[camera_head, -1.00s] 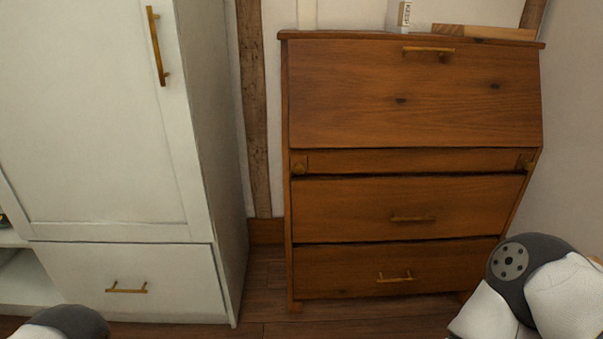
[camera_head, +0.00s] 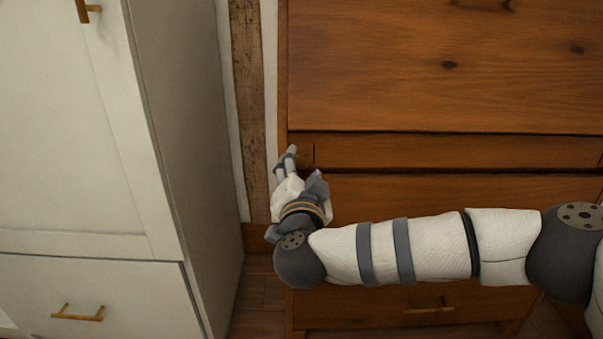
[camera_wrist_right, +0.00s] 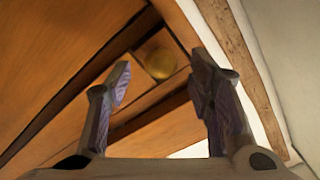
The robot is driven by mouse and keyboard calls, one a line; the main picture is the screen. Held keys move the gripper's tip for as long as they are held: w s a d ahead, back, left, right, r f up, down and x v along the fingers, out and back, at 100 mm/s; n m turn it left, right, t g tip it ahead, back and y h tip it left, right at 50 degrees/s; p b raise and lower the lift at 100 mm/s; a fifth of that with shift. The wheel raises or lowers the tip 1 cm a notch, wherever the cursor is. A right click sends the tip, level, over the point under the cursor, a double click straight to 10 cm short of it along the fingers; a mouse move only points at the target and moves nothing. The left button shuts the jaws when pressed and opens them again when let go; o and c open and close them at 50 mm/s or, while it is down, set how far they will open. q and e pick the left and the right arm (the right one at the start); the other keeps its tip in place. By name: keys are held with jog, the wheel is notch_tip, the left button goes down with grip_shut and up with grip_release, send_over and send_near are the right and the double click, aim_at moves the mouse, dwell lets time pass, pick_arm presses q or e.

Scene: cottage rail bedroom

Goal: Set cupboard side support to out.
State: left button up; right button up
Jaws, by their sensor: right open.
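The wooden bureau (camera_head: 440,85) stands ahead with its slanted front closed. Its left side support shows as a small front panel with a round knob (camera_head: 304,158) at the left end of the narrow strip under the slanted front. My right gripper (camera_head: 296,165) is at that knob and partly hides it. In the right wrist view the knob (camera_wrist_right: 160,64) shows beyond and between the two open fingers (camera_wrist_right: 160,85), with nothing held. Whether a finger touches the knob cannot be told. My left gripper is not in view.
A white wardrobe (camera_head: 75,150) stands to the left, with a wooden post (camera_head: 250,110) and a narrow gap between it and the bureau. My right arm crosses in front of the bureau's drawers, one with a brass handle (camera_head: 430,306).

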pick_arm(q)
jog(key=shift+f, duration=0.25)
pick_arm(e)
jog(key=shift+w, duration=0.95)
